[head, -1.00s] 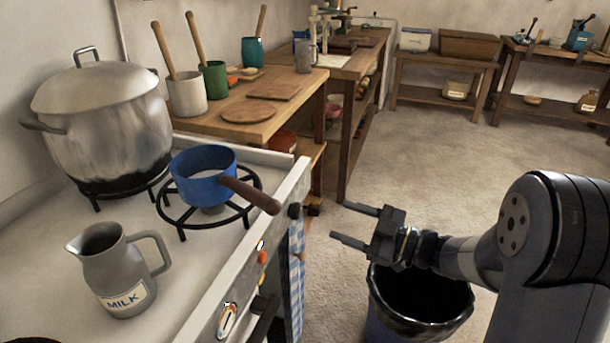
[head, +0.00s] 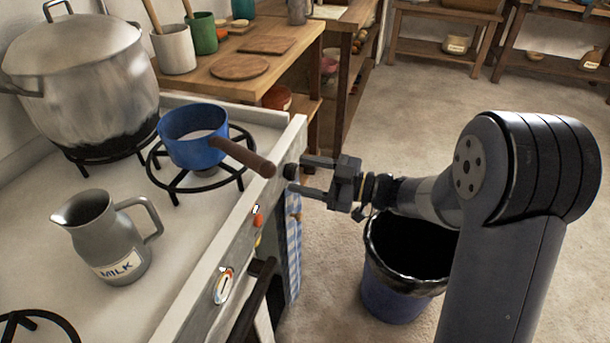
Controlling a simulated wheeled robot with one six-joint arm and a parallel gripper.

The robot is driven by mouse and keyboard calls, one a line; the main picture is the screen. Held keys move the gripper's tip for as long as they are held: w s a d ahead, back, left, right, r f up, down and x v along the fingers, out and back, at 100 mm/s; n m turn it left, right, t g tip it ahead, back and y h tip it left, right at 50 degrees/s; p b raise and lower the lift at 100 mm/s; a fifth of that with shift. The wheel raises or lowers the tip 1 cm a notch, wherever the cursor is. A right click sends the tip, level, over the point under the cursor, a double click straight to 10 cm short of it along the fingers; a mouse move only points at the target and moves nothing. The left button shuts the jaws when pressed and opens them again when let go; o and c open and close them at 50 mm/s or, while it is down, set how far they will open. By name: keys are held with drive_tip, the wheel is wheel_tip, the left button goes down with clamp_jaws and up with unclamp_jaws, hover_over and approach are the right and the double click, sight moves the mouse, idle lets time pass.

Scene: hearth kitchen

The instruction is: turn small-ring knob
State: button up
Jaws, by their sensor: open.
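A small dark knob (head: 290,171) sticks out from the far end of the stove's front panel, beside the ring (head: 177,183) that carries the blue saucepan. I take it to be the small-ring knob, though no marking on it is readable. My gripper (head: 297,174) is open in front of the panel, its two fingers pointing left at the knob. The knob appears between or just beyond the fingertips; I cannot tell whether they touch it.
The blue saucepan's (head: 194,135) brown handle reaches over the panel's edge close to my gripper. An orange knob or lamp (head: 258,220) and a dial (head: 224,285) sit nearer on the panel. A blue bin (head: 395,300) stands on the floor below my arm.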

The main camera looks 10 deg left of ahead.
drive_tip(key=shift+a, duration=0.35)
drive_tip(key=shift+c, duration=0.5)
drive_tip(key=c, duration=0.9)
